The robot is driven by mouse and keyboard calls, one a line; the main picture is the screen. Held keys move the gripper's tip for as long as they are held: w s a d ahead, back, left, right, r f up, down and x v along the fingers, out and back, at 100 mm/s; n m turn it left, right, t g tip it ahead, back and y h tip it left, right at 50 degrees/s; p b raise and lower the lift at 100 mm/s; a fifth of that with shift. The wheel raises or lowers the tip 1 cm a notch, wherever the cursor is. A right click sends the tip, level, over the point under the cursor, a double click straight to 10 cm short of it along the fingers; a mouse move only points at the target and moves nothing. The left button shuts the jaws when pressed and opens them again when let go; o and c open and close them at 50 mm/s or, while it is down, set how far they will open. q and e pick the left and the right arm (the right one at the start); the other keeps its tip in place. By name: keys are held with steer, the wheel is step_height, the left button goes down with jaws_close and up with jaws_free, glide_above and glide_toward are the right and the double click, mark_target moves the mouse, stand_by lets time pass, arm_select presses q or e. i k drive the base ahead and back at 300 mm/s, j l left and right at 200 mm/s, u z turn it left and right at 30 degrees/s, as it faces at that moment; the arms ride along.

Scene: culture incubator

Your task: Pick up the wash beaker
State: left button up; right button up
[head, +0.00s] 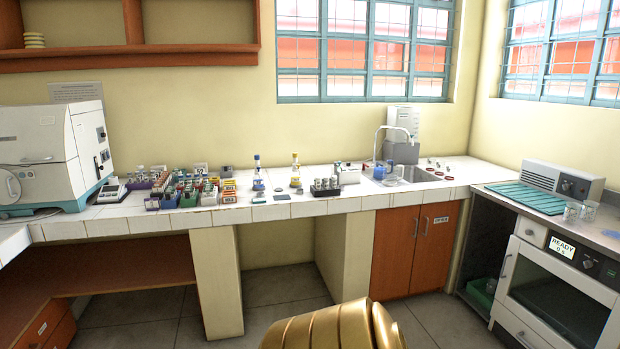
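Small clear vessels (393,172) stand by the sink (418,174) on the white tiled counter, beside a blue item (379,171). Two clear beakers (572,211) stand on the grey worktop at the right, above the oven. At this size I cannot tell which vessel is the wash beaker. Neither of my grippers shows in the head view.
A white machine (45,155) stands at the far left of the counter. Racks of vials (190,190) and two flasks (295,172) fill its middle. An oven with a READY display (562,247) stands right. Open grey floor (285,287) lies before the counter.

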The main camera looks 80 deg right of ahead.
mark_target(572, 211)
steer(key=z, duration=3)
steer(key=i+l+z, duration=0.3)
steer(key=z, duration=0.15)
steer(key=i+l+z, duration=0.1)
steer(key=i+z, duration=0.85)
steer(key=i, duration=0.15)
